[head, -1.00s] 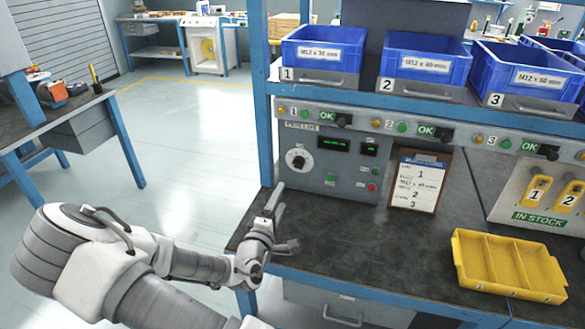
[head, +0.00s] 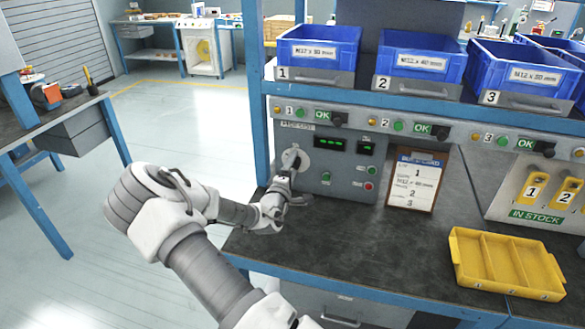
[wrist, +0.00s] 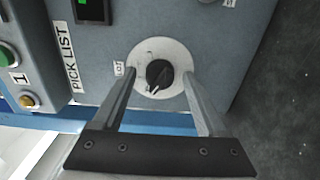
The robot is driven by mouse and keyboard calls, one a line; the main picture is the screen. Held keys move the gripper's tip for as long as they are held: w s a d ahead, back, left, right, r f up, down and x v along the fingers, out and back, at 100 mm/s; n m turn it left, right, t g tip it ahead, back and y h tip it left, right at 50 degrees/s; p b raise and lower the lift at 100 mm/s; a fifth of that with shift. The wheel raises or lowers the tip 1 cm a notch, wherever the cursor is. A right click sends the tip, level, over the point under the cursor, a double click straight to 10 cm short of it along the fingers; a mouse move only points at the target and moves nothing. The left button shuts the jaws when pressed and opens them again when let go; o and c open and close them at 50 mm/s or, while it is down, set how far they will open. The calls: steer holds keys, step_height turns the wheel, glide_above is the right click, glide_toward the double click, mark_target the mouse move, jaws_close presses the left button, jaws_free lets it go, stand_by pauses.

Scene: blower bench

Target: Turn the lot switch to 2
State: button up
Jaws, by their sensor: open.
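The lot switch (wrist: 159,74) is a round black knob with a white pointer on a pale dial plate, on the grey pick-list panel (head: 330,180). In the wrist view the knob sits between the fingertips of my gripper (wrist: 158,75), which are spread apart on both sides of the dial with a gap to the knob. In the head view my gripper (head: 288,172) is at the panel's left part and partly covers the dial (head: 295,158). The dial's numbers are too small to read.
Green displays (head: 330,143) and small green and red buttons sit to the right on the panel. A clipboard card (head: 415,180) leans beside it. A yellow divided tray (head: 507,290) lies on the bench at right. Blue bins (head: 318,46) stand on the shelf above.

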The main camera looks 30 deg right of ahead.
jaws_close()
stand_by(0.3)
steer(key=shift+f+m+b, duration=0.1)
steer(key=shift+m+b, duration=0.25)
steer(key=shift+m, duration=0.05)
steer(key=m+b, duration=0.2)
steer(key=shift+f+m, duration=0.1)
steer(key=shift+m, duration=0.3)
steer(key=m+b, duration=0.3)
steer(key=m, duration=0.1)
steer(key=shift+m+b, duration=0.3)
steer(key=shift+b, duration=0.05)
steer(key=m+b, duration=0.3)
steer(key=m, duration=0.1)
steer(key=shift+b, duration=0.4)
steer(key=shift+m+b, duration=1.35)
steer(key=shift+m, duration=0.35)
steer(key=shift+r, duration=0.2)
